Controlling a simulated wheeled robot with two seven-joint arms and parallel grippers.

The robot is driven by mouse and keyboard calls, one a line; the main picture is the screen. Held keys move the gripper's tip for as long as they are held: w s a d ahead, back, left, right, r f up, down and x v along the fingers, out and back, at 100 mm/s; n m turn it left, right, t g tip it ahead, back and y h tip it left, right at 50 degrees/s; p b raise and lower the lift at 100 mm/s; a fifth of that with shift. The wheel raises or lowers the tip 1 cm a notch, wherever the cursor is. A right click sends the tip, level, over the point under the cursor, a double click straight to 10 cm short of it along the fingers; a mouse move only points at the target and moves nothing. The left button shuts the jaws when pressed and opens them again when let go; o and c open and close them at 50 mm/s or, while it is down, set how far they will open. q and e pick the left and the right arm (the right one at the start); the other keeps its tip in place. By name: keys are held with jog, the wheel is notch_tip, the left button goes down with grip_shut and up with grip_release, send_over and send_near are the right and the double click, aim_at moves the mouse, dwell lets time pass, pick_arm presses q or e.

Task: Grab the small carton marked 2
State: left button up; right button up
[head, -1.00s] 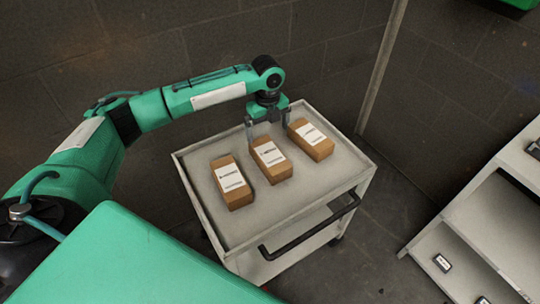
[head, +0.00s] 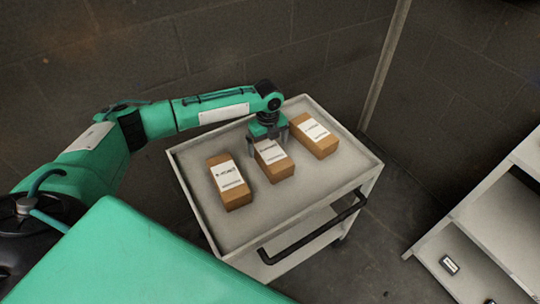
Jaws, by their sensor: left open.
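Three small brown cartons with white labels stand in a row on the cart's top: a left carton (head: 231,183), a middle carton (head: 276,170) and a right carton (head: 314,137). The print on the labels is too small for me to read, so I cannot tell which is marked 2. My left gripper (head: 268,146) is open, pointing down at the far end of the middle carton, with its fingers on either side of that end. It hides part of this carton. I cannot tell whether the fingers touch it. My right gripper is not in view.
The grey cart (head: 215,232) has a raised rim and a black handle (head: 313,230) on its near side. The cart top is clear in front of the cartons. A block wall (head: 330,60) stands behind, and a pale shelf unit (head: 500,225) is at the right.

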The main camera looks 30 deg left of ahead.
aim_at(270, 150)
pick_arm(q)
jog(key=shift+d+f, duration=0.15)
jog(key=shift+f, duration=0.45)
notch_tip(270, 150, down, 4)
jog(key=shift+w+d+f+p, duration=0.1)
jog(key=shift+f+p, duration=0.05)
jog(key=shift+p, duration=0.3)
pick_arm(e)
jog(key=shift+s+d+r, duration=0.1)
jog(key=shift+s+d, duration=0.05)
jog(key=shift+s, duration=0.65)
pick_arm(q)
jog(key=shift+c, duration=0.4)
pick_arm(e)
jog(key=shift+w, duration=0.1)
pick_arm(q)
jog(key=c, duration=1.2)
jog(key=shift+c, duration=0.2)
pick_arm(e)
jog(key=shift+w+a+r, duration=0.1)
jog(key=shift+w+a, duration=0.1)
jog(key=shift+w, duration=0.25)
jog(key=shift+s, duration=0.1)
